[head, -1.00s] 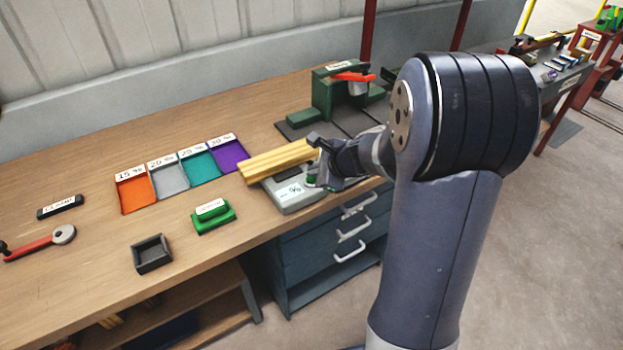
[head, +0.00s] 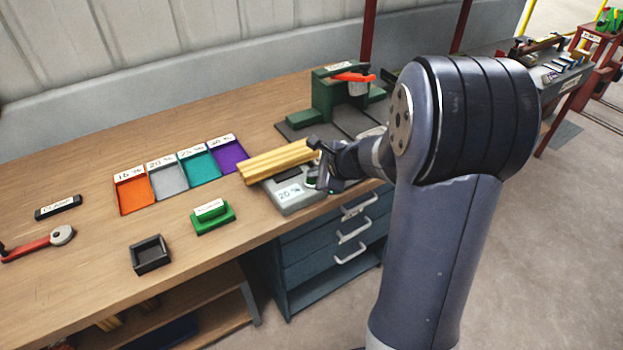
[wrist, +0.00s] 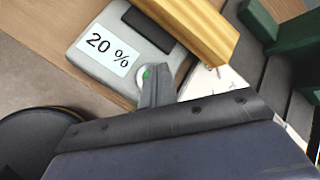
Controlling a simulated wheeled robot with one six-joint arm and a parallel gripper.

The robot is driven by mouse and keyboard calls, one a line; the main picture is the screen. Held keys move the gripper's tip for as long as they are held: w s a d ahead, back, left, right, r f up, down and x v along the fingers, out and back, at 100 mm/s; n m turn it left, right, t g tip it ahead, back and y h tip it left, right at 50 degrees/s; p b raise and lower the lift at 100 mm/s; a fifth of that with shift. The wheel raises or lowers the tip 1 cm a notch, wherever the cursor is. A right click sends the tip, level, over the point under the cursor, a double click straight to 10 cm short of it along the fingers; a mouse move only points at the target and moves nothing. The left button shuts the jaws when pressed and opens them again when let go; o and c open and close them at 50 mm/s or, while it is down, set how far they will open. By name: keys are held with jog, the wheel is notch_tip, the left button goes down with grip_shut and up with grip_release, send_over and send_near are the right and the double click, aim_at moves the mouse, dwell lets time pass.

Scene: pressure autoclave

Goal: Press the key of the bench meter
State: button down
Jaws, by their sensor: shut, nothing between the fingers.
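The bench meter (head: 292,197) is a pale grey box near the front edge of the bench. Its label (wrist: 108,49) reads "20 %" in the wrist view. The green key (wrist: 146,74) shows beside my fingertip, partly covered by it. My gripper (head: 314,181) is shut and empty, with its tip at the key; in the wrist view the fingertip (wrist: 156,84) appears to touch it. Yellow wooden strips (head: 277,161) lie across the back of the meter, next to its dark panel (wrist: 149,30).
Orange (head: 135,193), grey, teal and purple trays with percent labels lie to the left. A green block with a label (head: 212,217) and a small dark box (head: 150,254) stand in front. A green press with a red lever (head: 335,95) stands behind the meter.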

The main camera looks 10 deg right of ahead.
dwell(0.4)
jog(key=shift+r+p, duration=0.7)
jog(key=shift+r, duration=0.1)
jog(key=shift+r, duration=0.1)
notch_tip(320, 180, up, 5)
jog(key=p, duration=0.4)
dwell(0.6)
